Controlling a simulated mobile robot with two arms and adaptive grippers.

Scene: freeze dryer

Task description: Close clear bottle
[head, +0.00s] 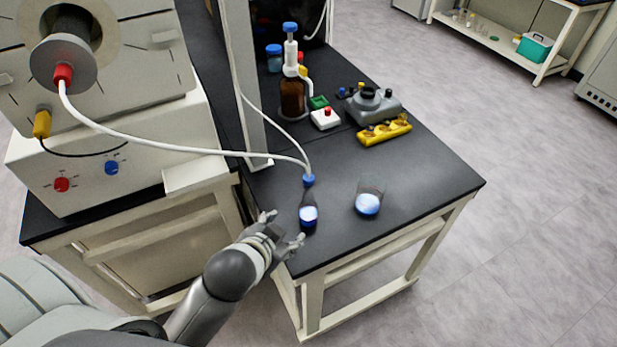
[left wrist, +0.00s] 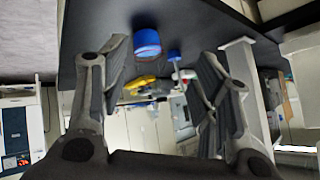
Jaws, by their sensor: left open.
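The clear bottle (head: 308,214) stands on the black bench near its front left edge. My right gripper is not in view.
A beaker (head: 369,198) with blue liquid stands right of the bottle. Behind are a yellow rack (head: 384,130), a grey device (head: 372,105) and a brown dispenser bottle (head: 293,98). The white hose (head: 190,149) crosses from the freeze dryer (head: 110,150). The bench's front right is clear.

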